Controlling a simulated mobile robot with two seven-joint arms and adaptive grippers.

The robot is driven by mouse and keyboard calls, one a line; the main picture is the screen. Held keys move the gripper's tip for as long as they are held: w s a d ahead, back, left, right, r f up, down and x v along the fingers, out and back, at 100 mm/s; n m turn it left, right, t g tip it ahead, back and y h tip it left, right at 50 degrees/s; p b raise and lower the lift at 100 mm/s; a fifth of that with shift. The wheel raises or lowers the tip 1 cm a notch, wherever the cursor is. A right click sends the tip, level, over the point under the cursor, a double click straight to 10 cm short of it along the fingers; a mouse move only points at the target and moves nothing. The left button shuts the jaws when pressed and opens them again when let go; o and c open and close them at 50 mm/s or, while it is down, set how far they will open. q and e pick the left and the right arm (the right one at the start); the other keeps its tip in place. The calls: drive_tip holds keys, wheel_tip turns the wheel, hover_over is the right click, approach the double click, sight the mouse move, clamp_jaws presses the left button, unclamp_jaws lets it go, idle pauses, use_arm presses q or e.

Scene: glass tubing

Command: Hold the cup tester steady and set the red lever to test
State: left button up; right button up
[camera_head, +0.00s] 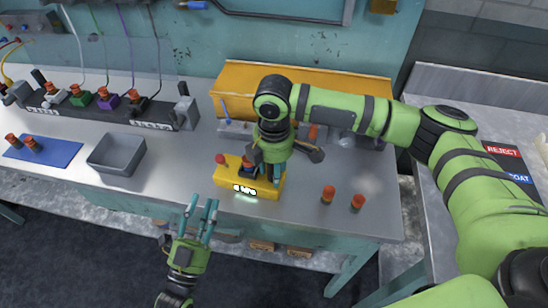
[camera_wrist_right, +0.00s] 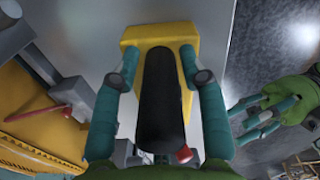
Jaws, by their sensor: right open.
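The yellow cup tester (camera_head: 262,190) stands near the table's front edge, with a lit display on its front. Its red lever knob (camera_head: 221,159) sticks up at its left; a red ball (camera_wrist_right: 184,155), probably this knob, shows in the right wrist view. My right gripper (camera_head: 266,172) is over the tester from above, open. In the right wrist view its fingers stand either side of a long black part (camera_wrist_right: 161,95) above the yellow body (camera_wrist_right: 160,33); I cannot tell whether they touch it. My left gripper (camera_head: 201,212) is open and empty, in front of the table edge.
Two orange-topped cups (camera_head: 342,198) stand right of the tester. A grey bin (camera_head: 117,153) and a blue mat (camera_head: 42,149) with similar cups lie left. A yellow rack (camera_head: 300,82) stands behind. The tabletop between bin and tester is clear.

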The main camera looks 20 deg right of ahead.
drive_tip(key=shift+f, duration=0.3)
clamp_jaws()
use_arm(q)
drive_tip(key=c, duration=0.7)
drive_tip(key=shift+s+f+m+t+y, duration=0.3)
drive_tip(key=shift+s+f+m, duration=0.2)
drive_tip(key=shift+m, duration=0.1)
clamp_jaws()
drive_tip(key=shift+s+f+m+t+y, duration=0.3)
drive_tip(key=shift+s+f+m+y, duration=0.15)
drive_tip(key=shift+s+m, duration=0.5)
drive_tip(key=shift+s+f+m+t+y, duration=0.3)
drive_tip(key=shift+s+f+m+y, duration=0.25)
drive_tip(key=shift+m, duration=0.65)
drive_tip(key=shift+s+f+m+t+y, duration=0.3)
drive_tip(key=shift+s+f+m, duration=0.1)
drive_tip(key=shift+s+m, duration=0.6)
drive_tip(key=shift+w, duration=0.15)
